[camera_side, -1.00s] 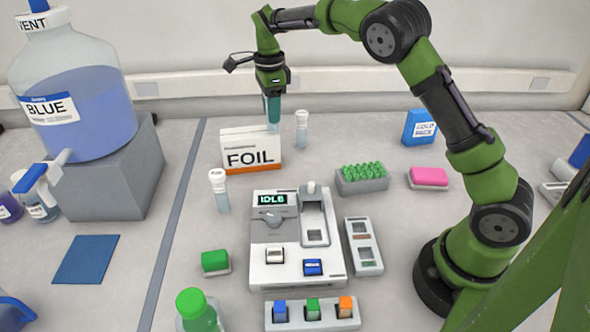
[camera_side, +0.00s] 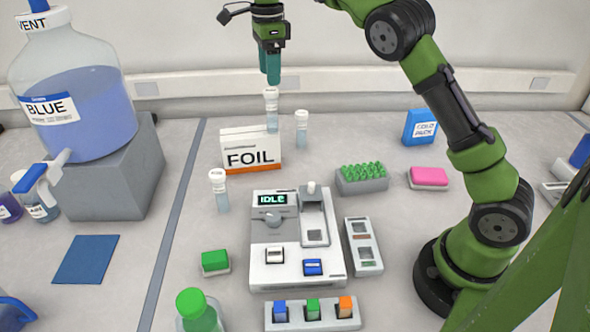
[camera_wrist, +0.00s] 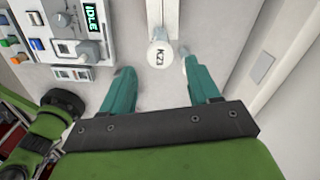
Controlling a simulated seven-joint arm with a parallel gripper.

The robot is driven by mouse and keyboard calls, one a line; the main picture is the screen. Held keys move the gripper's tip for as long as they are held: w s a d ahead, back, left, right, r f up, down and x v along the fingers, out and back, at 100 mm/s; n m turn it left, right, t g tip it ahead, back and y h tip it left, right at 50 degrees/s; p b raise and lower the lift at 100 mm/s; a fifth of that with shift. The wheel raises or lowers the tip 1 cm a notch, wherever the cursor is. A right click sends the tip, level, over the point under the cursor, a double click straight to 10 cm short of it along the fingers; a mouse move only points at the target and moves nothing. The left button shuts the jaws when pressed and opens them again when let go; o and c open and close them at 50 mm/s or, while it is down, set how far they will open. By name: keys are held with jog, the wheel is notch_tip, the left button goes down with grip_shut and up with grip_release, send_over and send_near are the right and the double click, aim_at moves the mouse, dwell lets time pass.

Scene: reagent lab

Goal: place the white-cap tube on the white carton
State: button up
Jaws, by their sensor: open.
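A white-cap tube (camera_side: 271,112) stands upright on top of the white carton marked FOIL (camera_side: 253,158). Its round white cap (camera_wrist: 160,54) shows from above in the wrist view, with small dark print on it. My gripper (camera_side: 270,80) is just above this tube, clear of its cap. In the wrist view my gripper's teal fingers (camera_wrist: 158,68) are spread apart with nothing clamped between them. Two similar white-cap tubes stand on the bench, one right of the carton (camera_side: 302,130) and one in front of it at the left (camera_side: 219,192).
A device reading IDLE (camera_side: 258,255) stands in front of the carton. A green-topped rack (camera_side: 362,180), a pink block (camera_side: 428,178) and a blue cold pack (camera_side: 420,128) are to the right. A large BLUE bottle (camera_side: 75,100) on a grey block (camera_side: 110,185) is at the left.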

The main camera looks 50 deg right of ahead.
notch_tip(320, 180, up, 2)
jog(key=shift+s+r, duration=0.1)
jog(key=s+a+r+n+t+y, duration=0.1)
jog(key=s+r+n+t+y, duration=0.3)
jog(key=s+n, duration=0.8)
jog(key=s+a+f+n+t+h, duration=0.1)
jog(key=s+a+f+n, duration=0.1)
jog(key=s, duration=0.6)
jog(key=s+a+f+n+t+h, duration=0.1)
jog(key=s+a+f+n+t, duration=0.1)
jog(key=s+f+n, duration=0.3)
jog(key=s+a+n, duration=0.1)
jog(key=s, duration=0.2)
jog(key=shift+s, duration=0.3)
